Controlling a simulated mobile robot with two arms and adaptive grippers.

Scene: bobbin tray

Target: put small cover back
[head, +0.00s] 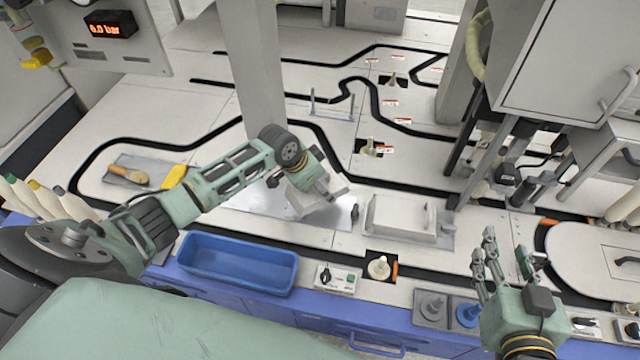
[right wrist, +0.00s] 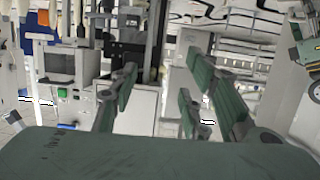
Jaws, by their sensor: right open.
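A pale cover with a raised handle (head: 400,218) sits on a grey plate right of centre in the head view. I cannot tell whether it is the small cover. My left gripper (head: 325,205) is left of it, over a shiny metal plate (head: 262,208). Its fingers blend with a pale block-like shape, so I cannot tell whether it holds anything. My right gripper (head: 508,262) is open and empty above the front right of the table, apart from the pale cover. The right wrist view shows its spread fingers (right wrist: 160,100) with nothing between them.
A black square opening with a pale bobbin (head: 379,267) lies near the front edge. A blue tray (head: 238,262) and a small switch box (head: 337,279) stand left of it. A large rounded cover (head: 590,258) lies at right. A grey post (head: 255,75) rises behind my left arm.

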